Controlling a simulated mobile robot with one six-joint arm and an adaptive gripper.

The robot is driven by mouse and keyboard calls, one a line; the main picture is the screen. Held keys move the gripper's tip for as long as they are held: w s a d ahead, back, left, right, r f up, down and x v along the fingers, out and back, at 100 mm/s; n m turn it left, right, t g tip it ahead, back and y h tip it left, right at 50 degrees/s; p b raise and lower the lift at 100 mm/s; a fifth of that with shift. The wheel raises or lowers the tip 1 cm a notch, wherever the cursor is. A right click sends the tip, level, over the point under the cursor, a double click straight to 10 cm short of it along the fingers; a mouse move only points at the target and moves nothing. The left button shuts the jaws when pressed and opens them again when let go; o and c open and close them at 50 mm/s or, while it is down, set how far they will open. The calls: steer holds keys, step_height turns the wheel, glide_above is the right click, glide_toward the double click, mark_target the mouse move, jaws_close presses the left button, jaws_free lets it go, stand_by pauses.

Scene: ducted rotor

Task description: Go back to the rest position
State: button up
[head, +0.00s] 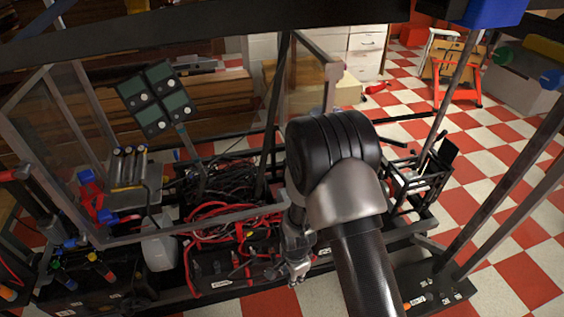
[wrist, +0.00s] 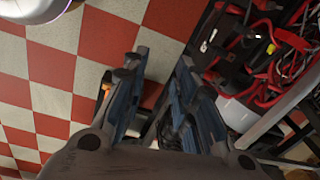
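My arm crosses the middle of the head view, and my gripper (head: 299,272) hangs low in front of the cable-filled frame. Its fingers are small and dark there. In the wrist view my gripper (wrist: 160,75) shows two dark blue-grey fingers standing apart, with red and white floor between the tips. I see nothing held at the tips. The space near the palm is partly hidden by the finger links.
A metal frame with red and black cables (head: 205,225) lies just left of my gripper, and cables (wrist: 285,50) show at the wrist view's right. Upright posts (head: 515,190) stand at right. A glass panel (head: 308,85) rises behind my arm. Checkered floor (head: 500,130) is open at right.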

steer(key=s+d+r+n+t, duration=0.1)
steer(key=d+r+n, duration=0.2)
steer(key=r, duration=1.1)
steer(key=s+d+r+n+t, duration=0.1)
steer(key=d+r+n, duration=0.2)
steer(key=r, duration=1)
steer(key=s+d+r+n+t, duration=0.1)
steer(key=s+d+r+n, duration=0.1)
steer(key=s+r, duration=0.4)
steer(key=s+d+r+n+t, duration=0.1)
steer(key=s+d+r+n, duration=0.2)
steer(key=s+r, duration=0.3)
steer(key=s+n, duration=0.1)
steer(key=s, duration=0.3)
steer(key=shift+r+n, duration=0.2)
steer(key=shift+n, duration=0.2)
